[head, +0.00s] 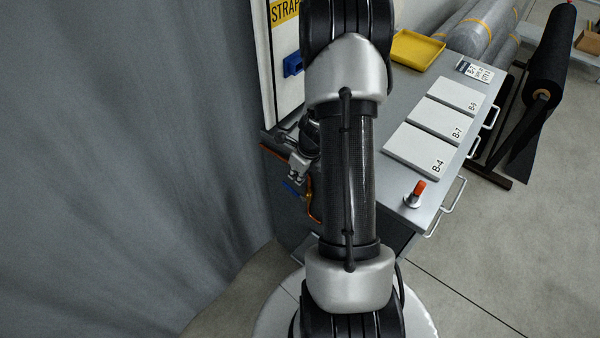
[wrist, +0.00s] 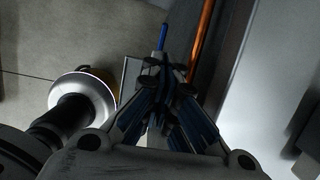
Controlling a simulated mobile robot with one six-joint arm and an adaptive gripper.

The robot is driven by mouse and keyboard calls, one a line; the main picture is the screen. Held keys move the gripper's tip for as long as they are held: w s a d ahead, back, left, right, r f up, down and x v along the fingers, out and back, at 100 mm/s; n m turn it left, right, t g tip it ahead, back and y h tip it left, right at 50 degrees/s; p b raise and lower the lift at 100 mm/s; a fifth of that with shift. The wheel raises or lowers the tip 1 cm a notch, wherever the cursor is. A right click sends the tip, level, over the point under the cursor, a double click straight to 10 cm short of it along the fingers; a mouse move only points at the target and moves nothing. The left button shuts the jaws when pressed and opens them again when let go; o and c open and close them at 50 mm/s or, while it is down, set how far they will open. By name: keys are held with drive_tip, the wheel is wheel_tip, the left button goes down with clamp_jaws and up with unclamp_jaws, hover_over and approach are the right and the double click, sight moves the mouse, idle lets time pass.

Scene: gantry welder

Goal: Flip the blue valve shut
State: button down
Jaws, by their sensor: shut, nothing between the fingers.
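The blue valve's lever shows as a thin blue bar (wrist: 162,37) just beyond my fingertips in the wrist view. It lies beside a copper-orange pipe (wrist: 203,40) and runs roughly along it. In the head view a small blue piece (head: 291,187), likely the lever, sits at the cabinet's left side, beside the orange pipe (head: 312,207). My gripper (wrist: 160,85) is shut and empty, its fingertips close to the lever's near end. I cannot tell whether they touch. In the head view my gripper (head: 297,178) is partly hidden by my arm. The valve body is hidden.
A grey cabinet (head: 400,195) carries white plates (head: 416,150), a yellow tray (head: 417,49) and an orange-topped knob (head: 415,193). A grey curtain (head: 130,150) hangs close on the left. Floor at the right front is clear.

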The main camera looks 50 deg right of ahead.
sight(289, 187)
drive_tip(key=b+x, duration=0.3)
drive_tip(key=x, duration=0.3)
drive_tip(key=shift+w+f, duration=0.1)
drive_tip(key=shift+f, duration=0.2)
drive_tip(key=shift+w+a, duration=0.1)
drive_tip(key=shift+w+f+p, duration=0.25)
drive_tip(key=shift+f+p, duration=0.05)
drive_tip(key=shift+p, duration=0.15)
drive_tip(key=shift+w+f, duration=0.25)
drive_tip(key=shift+f, duration=0.15)
drive_tip(key=shift+r+p, duration=1.3)
wheel_tip(289, 187, up, 13)
drive_tip(key=p, duration=0.8)
drive_tip(key=shift+p, duration=0.3)
